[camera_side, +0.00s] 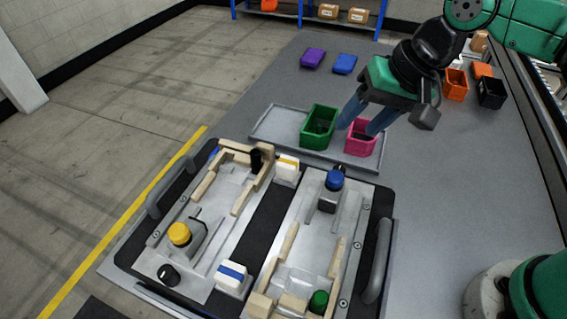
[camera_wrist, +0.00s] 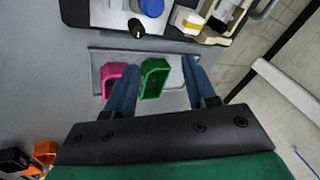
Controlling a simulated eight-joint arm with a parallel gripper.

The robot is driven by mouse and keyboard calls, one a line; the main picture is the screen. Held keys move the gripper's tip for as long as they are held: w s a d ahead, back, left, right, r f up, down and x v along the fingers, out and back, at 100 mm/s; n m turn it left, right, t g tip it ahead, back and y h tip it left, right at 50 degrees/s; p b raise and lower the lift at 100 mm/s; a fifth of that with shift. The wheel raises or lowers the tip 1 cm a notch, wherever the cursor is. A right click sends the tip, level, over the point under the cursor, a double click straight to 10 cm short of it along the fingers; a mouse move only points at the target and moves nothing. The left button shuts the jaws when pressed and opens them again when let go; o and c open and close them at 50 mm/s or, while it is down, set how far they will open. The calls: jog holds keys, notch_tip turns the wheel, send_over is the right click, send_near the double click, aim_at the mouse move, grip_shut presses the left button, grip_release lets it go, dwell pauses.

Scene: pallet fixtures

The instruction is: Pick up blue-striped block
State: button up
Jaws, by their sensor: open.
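The blue-striped block (camera_side: 231,276) is white with a blue band across its top. It sits at the near edge of the pallet fixture (camera_side: 268,217), left of the near wooden pieces, in the side view. I do not see it in the wrist view. My gripper (camera_side: 360,122) is open and empty, its blue fingers pointing down above the green and pink bins, well behind and to the right of the block. In the wrist view my gripper (camera_wrist: 161,72) shows its two fingers spread apart, with the green bin (camera_wrist: 154,77) between them in the picture.
A yellow-striped white block (camera_side: 287,169) stands at the fixture's far edge. Yellow (camera_side: 179,234), blue (camera_side: 334,180) and green (camera_side: 319,298) knobs, wooden pieces and a grey handle (camera_side: 379,261) rise from the fixture. The pink bin (camera_side: 361,136) stands on a grey tray (camera_side: 272,125).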

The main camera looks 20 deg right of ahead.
jog(key=a+f+m+g+y, duration=0.1)
jog(key=a+m+g, duration=0.15)
jog(key=a, duration=0.65)
jog(key=m+g, duration=0.2)
jog(key=g, duration=0.1)
send_near(231, 272)
notch_tip(231, 272, down, 3)
jog(key=w+d, duration=0.2)
jog(key=w, duration=0.1)
jog(key=shift+m+g+h, duration=0.3)
jog(key=shift+m+g, duration=0.15)
jog(key=shift+g, duration=0.2)
jog(key=s+a, duration=0.1)
jog(key=s+a+f, duration=0.1)
jog(key=s+a, duration=0.1)
jog(key=shift+a+f, duration=0.25)
jog(key=shift+a, duration=0.15)
jog(key=shift+x, duration=2.8)
grip_shut()
